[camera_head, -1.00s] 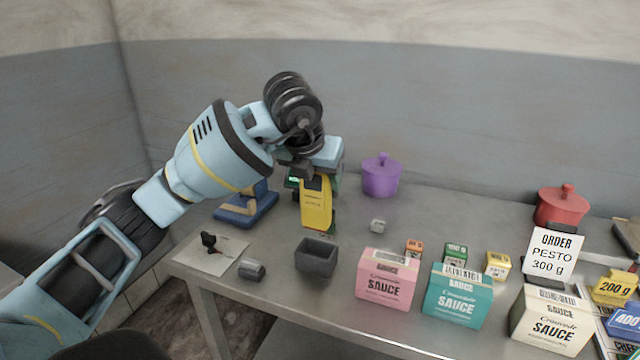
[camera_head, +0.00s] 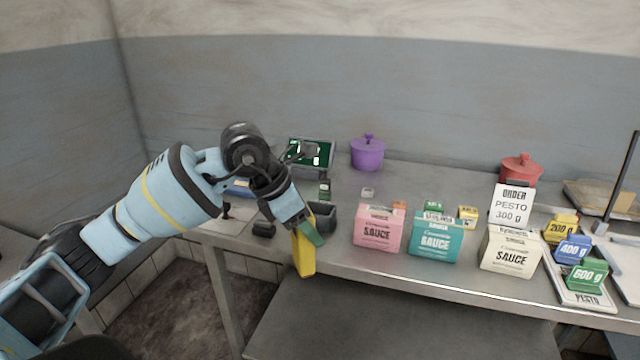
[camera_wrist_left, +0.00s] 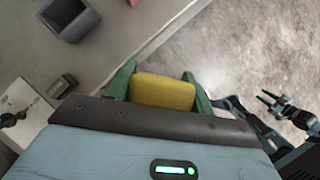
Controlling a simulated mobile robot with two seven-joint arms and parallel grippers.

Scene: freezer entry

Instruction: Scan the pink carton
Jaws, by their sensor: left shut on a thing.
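The pink carton (camera_head: 379,232) stands upright on the steel table, with a white label on its top. My left gripper (camera_head: 308,238) is shut on a yellow scanner (camera_head: 303,256), which hangs at the table's front edge, left of the pink carton and apart from it. In the left wrist view the yellow scanner (camera_wrist_left: 162,92) sits between the green fingers. The scanner's front face is not readable. The right gripper does not show in the head view; a dark jointed part at the right of the wrist view cannot be identified surely.
A dark grey bin (camera_head: 322,216) stands between the scanner and the pink carton. A teal carton (camera_head: 436,236) and a cream carton (camera_head: 509,250) stand to the right. A purple pot (camera_head: 367,153) and a red pot (camera_head: 520,170) are behind. Open floor lies before the table.

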